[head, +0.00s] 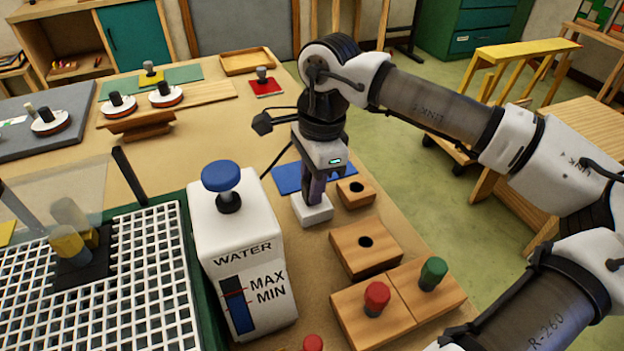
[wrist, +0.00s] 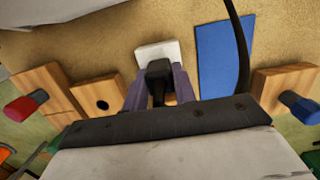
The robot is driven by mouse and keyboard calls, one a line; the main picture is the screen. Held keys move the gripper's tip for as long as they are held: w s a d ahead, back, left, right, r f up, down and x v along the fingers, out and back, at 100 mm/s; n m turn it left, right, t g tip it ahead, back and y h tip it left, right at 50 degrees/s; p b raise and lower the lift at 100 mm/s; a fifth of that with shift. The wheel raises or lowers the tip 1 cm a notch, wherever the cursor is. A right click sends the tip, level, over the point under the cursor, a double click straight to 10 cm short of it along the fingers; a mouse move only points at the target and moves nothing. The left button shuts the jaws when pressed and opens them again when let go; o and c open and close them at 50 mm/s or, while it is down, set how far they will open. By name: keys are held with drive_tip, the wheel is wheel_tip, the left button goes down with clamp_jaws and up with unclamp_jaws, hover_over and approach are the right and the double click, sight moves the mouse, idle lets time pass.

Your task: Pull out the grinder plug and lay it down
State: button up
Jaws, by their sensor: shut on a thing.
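My gripper (head: 316,188) points down over a small white socket block (head: 312,211) on the table. In the wrist view its purple fingers (wrist: 155,92) stand on both sides of a black plug (wrist: 159,70) and are shut on it. The white socket block (wrist: 151,52) lies right behind the plug there. I cannot tell whether the plug's pins are in the socket. In the head view the fingers hide the plug.
The white water tank (head: 240,260) with a blue knob stands close left of my gripper. Wooden blocks (head: 365,250), some with red and green pegs, stand to the right and front. The blue mat (head: 288,178) beside the socket looks bare. A white grid (head: 130,300) lies at left.

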drive_tip(key=o, duration=0.3)
drive_tip(key=c, duration=0.5)
drive_tip(key=shift+o, duration=0.2)
drive_tip(key=shift+r+p, duration=0.4)
drive_tip(key=shift+r, duration=0.5)
drive_tip(key=shift+r+p, duration=0.3)
drive_tip(key=shift+r, duration=0.35)
idle(0.5)
